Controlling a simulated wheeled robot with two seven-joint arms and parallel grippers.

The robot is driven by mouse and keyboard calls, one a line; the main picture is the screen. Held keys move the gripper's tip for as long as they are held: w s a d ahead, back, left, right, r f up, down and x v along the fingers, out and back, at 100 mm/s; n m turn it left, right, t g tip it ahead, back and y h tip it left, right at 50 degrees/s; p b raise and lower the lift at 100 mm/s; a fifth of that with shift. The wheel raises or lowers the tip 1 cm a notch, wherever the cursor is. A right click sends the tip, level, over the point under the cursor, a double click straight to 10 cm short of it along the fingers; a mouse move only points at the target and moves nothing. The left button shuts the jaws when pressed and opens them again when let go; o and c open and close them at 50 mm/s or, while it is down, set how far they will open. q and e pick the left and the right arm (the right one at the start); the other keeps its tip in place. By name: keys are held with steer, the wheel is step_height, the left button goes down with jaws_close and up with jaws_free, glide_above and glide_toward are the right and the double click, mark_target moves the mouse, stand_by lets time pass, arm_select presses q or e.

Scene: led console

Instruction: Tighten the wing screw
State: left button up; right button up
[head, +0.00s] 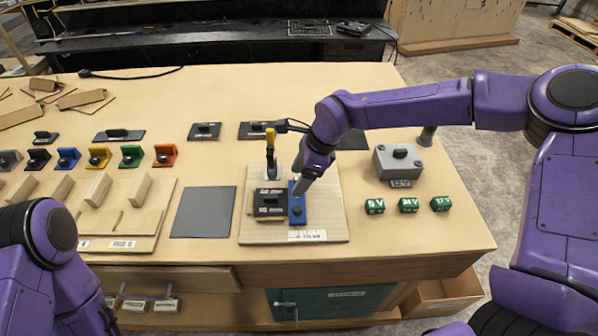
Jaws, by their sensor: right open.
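My right gripper (299,190) points down over a light wooden board (327,218) at the table's front. Its grey fingers are open at the upper part of a blue fixture (298,216); I cannot tell whether they touch it. The fixture sits against the right side of a black labelled block (270,203). A yellow-handled clamp (270,145) stands behind the block. I cannot clearly make out the wing screw; the gripper may hide it. My left arm is at the lower left, with its gripper out of view.
A grey box (398,161) and green voltage blocks (409,204) stand right of the board. A bare dark grey mat (203,212) lies to its left. Colored brackets (131,155) line the left side. A small handle (286,304) projects from the green front below.

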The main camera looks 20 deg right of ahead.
steer(key=shift+s+r, duration=0.2)
steer(key=shift+s, duration=0.25)
steer(key=shift+c, duration=0.3)
arm_select(q)
steer(key=shift+s+r, duration=0.1)
steer(key=shift+s, duration=0.15)
arm_select(e)
steer(key=shift+w+f, duration=0.1)
steer(key=c, duration=1)
